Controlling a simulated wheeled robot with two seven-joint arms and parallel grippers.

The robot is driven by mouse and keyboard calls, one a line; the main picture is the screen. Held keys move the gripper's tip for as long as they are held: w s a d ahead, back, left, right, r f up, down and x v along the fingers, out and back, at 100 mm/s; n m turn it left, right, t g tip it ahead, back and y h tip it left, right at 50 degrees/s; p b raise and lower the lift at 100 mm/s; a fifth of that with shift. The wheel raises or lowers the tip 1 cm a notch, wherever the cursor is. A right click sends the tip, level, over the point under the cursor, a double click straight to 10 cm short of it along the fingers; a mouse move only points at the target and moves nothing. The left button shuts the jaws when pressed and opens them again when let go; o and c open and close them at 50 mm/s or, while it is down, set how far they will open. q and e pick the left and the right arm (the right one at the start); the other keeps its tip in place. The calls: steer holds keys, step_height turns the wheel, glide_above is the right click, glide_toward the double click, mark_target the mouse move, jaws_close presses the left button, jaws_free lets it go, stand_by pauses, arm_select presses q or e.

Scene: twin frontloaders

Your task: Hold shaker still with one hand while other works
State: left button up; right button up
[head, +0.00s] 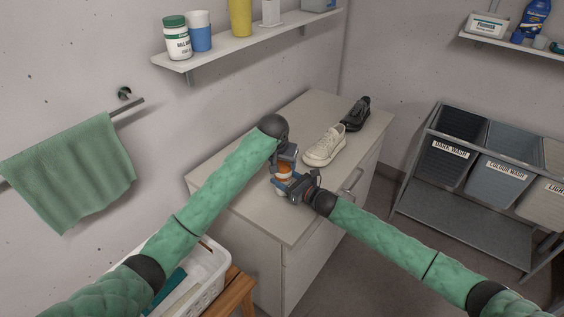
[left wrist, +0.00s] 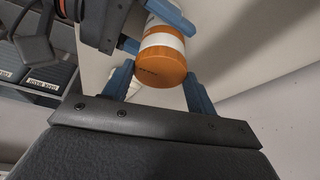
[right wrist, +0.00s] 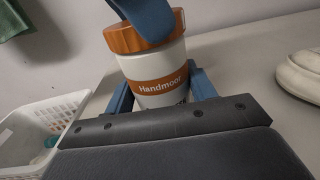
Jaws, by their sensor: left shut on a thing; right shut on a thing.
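The shaker (right wrist: 158,68) is a white cylinder with an orange band reading "Handmoor" and an orange lid (right wrist: 130,38). It stands over the cabinet top and also shows in the head view (head: 284,170). My left gripper (head: 285,163) is shut on the orange lid, coming from above; in the left wrist view its blue fingers flank the lid (left wrist: 160,70). My right gripper (head: 285,188) is shut on the white body lower down, with blue fingers on both sides. The lid sits on the body. I cannot tell whether the shaker's bottom touches the cabinet top.
A white shoe (head: 324,147) and a black shoe (head: 355,113) stand on the cabinet top (head: 310,107), behind and right of the shaker. A white basket (head: 208,281) is at the front left. Laundry bins (head: 448,160) stand at right. A wall shelf (head: 245,43) holds several containers.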

arm_select(q)
steer(key=shift+n, duration=0.5)
steer(key=o, duration=1)
steer(key=shift+r, duration=0.1)
steer(key=v, duration=1.1)
steer(key=shift+s+d+r, duration=0.15)
steer(key=shift+d+r, duration=0.05)
steer(key=shift+r, duration=0.2)
arm_select(e)
steer(key=o, duration=1.1)
steer(key=shift+d, duration=0.1)
